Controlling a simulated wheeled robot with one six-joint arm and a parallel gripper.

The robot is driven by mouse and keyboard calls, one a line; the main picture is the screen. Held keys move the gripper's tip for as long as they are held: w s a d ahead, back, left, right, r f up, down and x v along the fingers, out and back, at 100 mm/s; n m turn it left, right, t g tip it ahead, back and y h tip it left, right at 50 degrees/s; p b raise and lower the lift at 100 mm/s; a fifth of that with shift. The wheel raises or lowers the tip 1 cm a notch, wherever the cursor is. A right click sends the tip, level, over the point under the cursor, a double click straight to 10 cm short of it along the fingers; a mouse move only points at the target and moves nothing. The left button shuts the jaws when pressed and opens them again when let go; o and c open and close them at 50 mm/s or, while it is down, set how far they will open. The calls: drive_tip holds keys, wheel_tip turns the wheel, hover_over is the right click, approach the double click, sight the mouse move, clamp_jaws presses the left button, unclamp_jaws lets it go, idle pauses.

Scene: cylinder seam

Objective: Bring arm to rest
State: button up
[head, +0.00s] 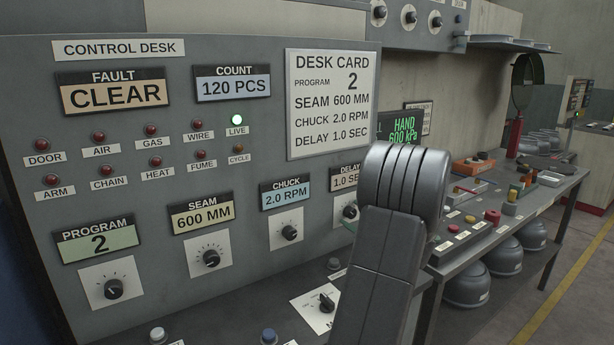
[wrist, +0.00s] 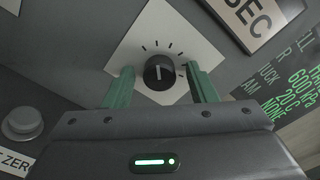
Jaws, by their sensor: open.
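The control desk (head: 235,150) fills the left of the head view. In the wrist view my gripper (wrist: 160,70) is open, with one green finger on each side of a black knob (wrist: 159,72) on a white dial plate. The plate above it ends in "SEC". This fits the delay knob (head: 349,211), partly hidden by my arm in the head view. I cannot tell whether the fingers touch the knob. The desk shows FAULT CLEAR, program 2, seam 600 MM, chuck 2.0 RPM, delay 1.0 SEC.
The chuck knob (head: 289,232) is left of my arm. A lower knob (head: 326,302) and push buttons sit on the desk's shelf. A green-lit screen (head: 402,128) shows HAND 600 kPa. A bench (head: 540,205) with buttons and grey domes stands right, beside open floor.

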drive_tip(key=shift+s+d+f+b, duration=0.1)
drive_tip(key=shift+s+d+b, duration=0.2)
drive_tip(key=shift+s+b, duration=0.1)
drive_tip(key=b+v, duration=0.1)
drive_tip(key=v, duration=1.1)
drive_tip(key=shift+s+d, duration=0.2)
drive_tip(key=shift+s, duration=0.05)
drive_tip(key=shift+w+a, duration=0.2)
drive_tip(key=shift+a, duration=0.05)
drive_tip(key=p+x, duration=0.1)
drive_tip(key=x, duration=1.2)
drive_tip(key=shift+w+a+p, duration=0.15)
drive_tip(key=shift+w+p, duration=0.05)
drive_tip(key=shift+p, duration=0.1)
drive_tip(key=p, duration=0.1)
drive_tip(key=m+p, duration=0.1)
drive_tip(key=p, duration=0.1)
drive_tip(key=shift+s+d+r, duration=0.2)
drive_tip(key=shift+r, duration=0.15)
drive_tip(key=m+p, duration=0.2)
drive_tip(key=p, duration=0.3)
drive_tip(key=shift+m+p, duration=0.4)
drive_tip(key=shift+m+p, duration=0.5)
drive_tip(key=shift+p, duration=0.75)
